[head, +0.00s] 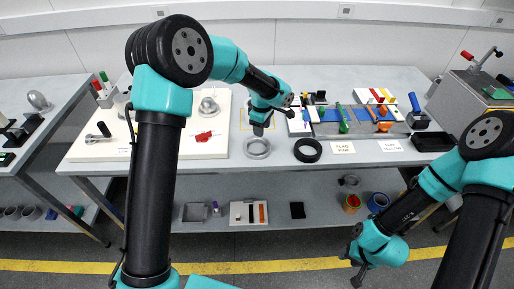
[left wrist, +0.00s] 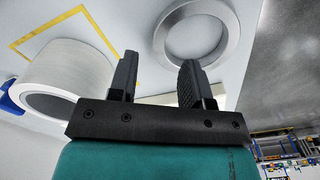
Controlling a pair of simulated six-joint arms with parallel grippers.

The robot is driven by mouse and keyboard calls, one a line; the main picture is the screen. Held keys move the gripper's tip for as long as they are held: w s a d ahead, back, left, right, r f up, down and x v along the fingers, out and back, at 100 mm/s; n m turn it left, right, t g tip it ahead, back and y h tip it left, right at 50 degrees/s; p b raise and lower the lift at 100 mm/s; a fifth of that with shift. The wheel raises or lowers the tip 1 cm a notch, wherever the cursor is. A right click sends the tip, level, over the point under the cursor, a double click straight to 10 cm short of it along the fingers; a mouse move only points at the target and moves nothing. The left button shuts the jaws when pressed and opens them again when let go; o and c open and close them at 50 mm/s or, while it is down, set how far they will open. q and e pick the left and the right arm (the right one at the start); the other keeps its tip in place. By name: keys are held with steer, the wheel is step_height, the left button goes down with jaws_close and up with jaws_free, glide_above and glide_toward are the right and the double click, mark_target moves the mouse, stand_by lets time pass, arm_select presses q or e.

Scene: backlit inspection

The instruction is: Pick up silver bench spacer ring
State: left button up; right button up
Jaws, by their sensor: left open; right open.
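The silver bench spacer ring (head: 257,156) lies flat on the grey bench near its front edge, in the middle of the head view. It also shows past the fingertips in the left wrist view (left wrist: 233,30), with nothing between the fingers. My left gripper (head: 259,129) points down just behind the ring in the head view, open and empty. Its two fingers stand apart in the left wrist view (left wrist: 157,72). My right gripper (head: 355,268) is low at the right, in front of the bench, open and apart from the ring.
A black ring (head: 308,160) lies right of the silver one. A pale hollow cylinder (left wrist: 80,65) is close to the left fingers in the wrist view. A white board (head: 95,152) is at left; tools and labelled cards (head: 342,147) are at right. A lower shelf (head: 275,214) holds small items.

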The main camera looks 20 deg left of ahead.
arm_select(q)
steer(key=shift+d+f, duration=0.2)
steer(key=shift+f, duration=2.4)
jaws_close()
